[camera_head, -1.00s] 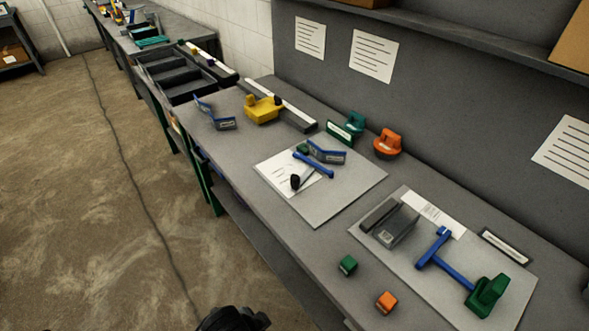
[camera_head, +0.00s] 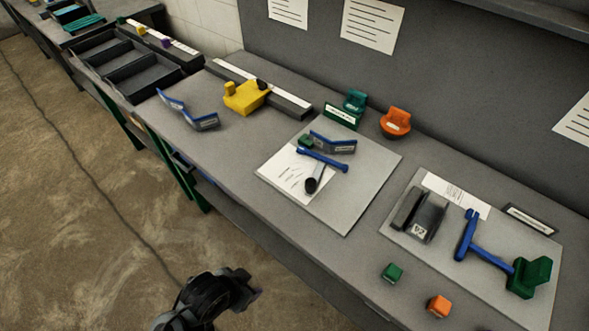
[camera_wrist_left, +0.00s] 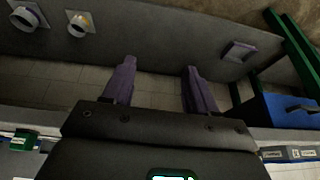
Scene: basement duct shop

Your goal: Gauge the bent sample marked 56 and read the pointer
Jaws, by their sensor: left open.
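A blue bent piece with a grey label (camera_head: 205,122) lies on the bench left of the yellow block. Another blue bent piece (camera_head: 340,145) lies on the left grey plate (camera_head: 362,190), beside a blue bar with a dark round-ended pointer (camera_head: 313,182). A grey bent piece with a small label (camera_head: 428,215) sits on the right plate (camera_head: 480,255), near a blue T-shaped bar (camera_head: 485,250) and a green block (camera_head: 528,277). I cannot read the number 56 on any label. My left gripper (camera_head: 240,285) is off the bench's front edge, open and empty; its fingers show in the left wrist view (camera_wrist_left: 160,70).
A yellow block (camera_head: 243,97), teal block (camera_head: 354,103) and orange block (camera_head: 395,122) stand toward the bench's back. A small green cube (camera_head: 392,272) and orange cube (camera_head: 438,306) lie near the front edge. A divided dark tray (camera_head: 130,70) is at far left.

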